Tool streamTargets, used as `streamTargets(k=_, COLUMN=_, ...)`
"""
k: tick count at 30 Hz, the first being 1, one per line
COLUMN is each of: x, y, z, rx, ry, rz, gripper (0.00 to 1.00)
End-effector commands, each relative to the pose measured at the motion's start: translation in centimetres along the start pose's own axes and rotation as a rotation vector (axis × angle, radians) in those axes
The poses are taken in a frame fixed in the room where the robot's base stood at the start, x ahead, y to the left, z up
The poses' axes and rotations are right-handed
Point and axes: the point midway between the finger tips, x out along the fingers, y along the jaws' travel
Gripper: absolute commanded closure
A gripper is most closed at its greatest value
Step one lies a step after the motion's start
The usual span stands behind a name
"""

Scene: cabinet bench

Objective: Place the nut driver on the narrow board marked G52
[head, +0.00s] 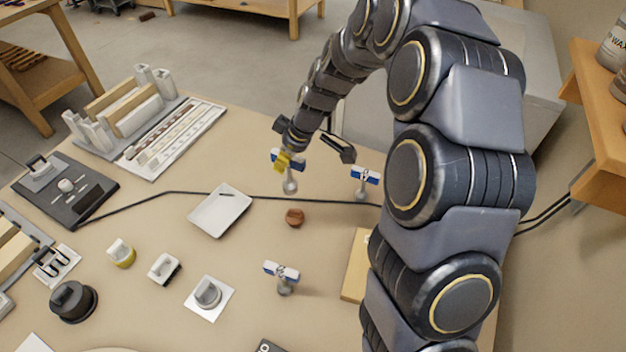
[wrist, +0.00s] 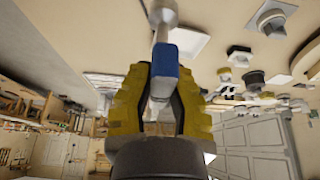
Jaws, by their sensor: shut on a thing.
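My gripper (head: 284,162) is shut on a piece with a blue and white handle and a pale grey stem, probably the nut driver (head: 290,185). The stem points down, and I cannot tell whether its end touches the table. In the wrist view the blue handle (wrist: 165,72) is between the yellow fingers (wrist: 160,100). Two similar blue and white pieces stand on the table, one at right (head: 364,182) and one nearer (head: 283,277). A narrow wooden board (head: 355,266) lies partly behind my arm; no G52 marking is readable.
A brown knob (head: 294,217) and a white tray (head: 220,210) are near the gripper. A black cable (head: 250,197) crosses the table. White and black fittings (head: 208,296) are at front left. Racks (head: 125,110) stand at back left. Bare table surrounds the brown knob.

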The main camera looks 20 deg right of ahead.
Motion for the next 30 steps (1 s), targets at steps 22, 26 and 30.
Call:
streamTargets(k=22, x=-5.8, y=-3.5, z=17.9, rx=-0.614, ry=0.001, rz=-0.255, gripper=1.0)
streamTargets(k=26, x=-6.3, y=-4.6, z=19.4, rx=-0.691, ry=0.002, rz=-0.29, gripper=1.0)
streamTargets(k=30, x=-5.2, y=-4.8, z=20.3, rx=-0.715, ry=0.003, rz=-0.299, gripper=1.0)
